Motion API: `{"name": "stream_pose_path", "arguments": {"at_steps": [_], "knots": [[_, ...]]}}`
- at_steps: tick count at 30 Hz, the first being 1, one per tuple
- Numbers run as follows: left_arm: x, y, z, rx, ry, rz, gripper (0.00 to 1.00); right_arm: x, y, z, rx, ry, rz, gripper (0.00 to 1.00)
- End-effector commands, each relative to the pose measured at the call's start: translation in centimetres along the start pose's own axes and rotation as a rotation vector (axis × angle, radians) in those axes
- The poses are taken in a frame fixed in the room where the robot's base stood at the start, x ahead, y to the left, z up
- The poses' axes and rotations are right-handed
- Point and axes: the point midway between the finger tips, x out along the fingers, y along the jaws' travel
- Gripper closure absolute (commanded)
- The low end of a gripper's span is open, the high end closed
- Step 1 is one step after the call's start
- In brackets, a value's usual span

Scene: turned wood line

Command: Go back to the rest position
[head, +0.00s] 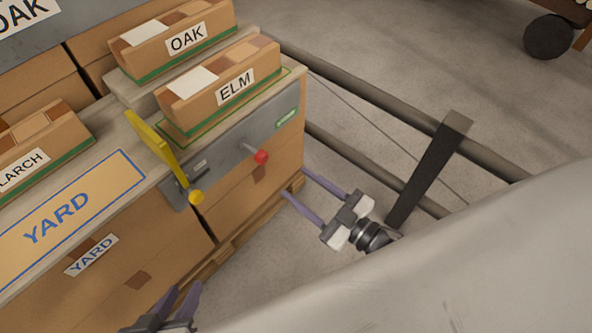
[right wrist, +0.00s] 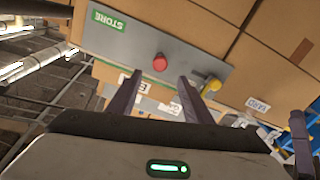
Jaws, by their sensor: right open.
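My right gripper (head: 294,181) is open and empty, its two purple fingers apart, beside the right end of the carton bench. It also shows in the right wrist view (right wrist: 158,79), with nothing between the fingers. A grey panel (head: 228,150) on the bench front carries a red knob (head: 261,157) and a yellow lever (head: 160,146) with a round yellow knob. The right fingers are apart from the red knob. My left gripper (head: 188,288) is at the bottom edge, in front of the bench; its fingers show a gap and hold nothing visible.
Boxes labelled OAK (head: 178,45), ELM (head: 222,86) and LARCH (head: 38,149) stand on the bench. A YARD board (head: 70,215) lies at the left. Open floor shows at upper right.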

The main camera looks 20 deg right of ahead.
Motion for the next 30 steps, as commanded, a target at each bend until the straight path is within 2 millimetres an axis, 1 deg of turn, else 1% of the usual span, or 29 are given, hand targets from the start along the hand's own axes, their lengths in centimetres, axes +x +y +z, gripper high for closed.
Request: {"name": "stream_pose_path", "arguments": {"at_steps": [7, 10, 14, 17, 20, 22, 27, 30], "knots": [[0.0, 0.0, 0.0, 0.000, -0.002, -0.001, 0.69, 0.1, 0.0, 0.0, 0.001, -0.003, 0.002, 0.54], [0.0, 0.0, 0.0, 0.000, -0.002, -0.001, 0.69, 0.3, 0.4, 0.1, 0.006, -0.037, 0.023, 0.54], [0.0, 0.0, 0.0, 0.000, -0.002, -0.001, 0.69, 0.6, 1.6, 0.7, 0.029, -0.164, 0.090, 0.54], [0.0, 0.0, 0.0, 0.000, -0.002, 0.000, 0.69, 0.1, 2.6, 1.3, 0.065, -0.313, 0.150, 0.54], [0.0, 0.0, 0.0, 0.000, -0.001, 0.000, 0.69, -1.2, 3.0, 1.9, 0.111, -0.476, 0.193, 0.54], [0.0, 0.0, 0.0, 0.000, -0.001, 0.000, 0.69, -2.6, 2.9, 2.1, 0.146, -0.590, 0.210, 0.54], [0.0, 0.0, 0.0, 0.000, -0.001, 0.000, 0.69, -6.9, 1.6, 2.0, 0.231, -0.845, 0.208, 0.54], [0.0, 0.0, 0.0, 0.000, -0.001, 0.000, 0.69, -9.1, 0.7, 1.6, 0.263, -0.951, 0.192, 0.54]]}}
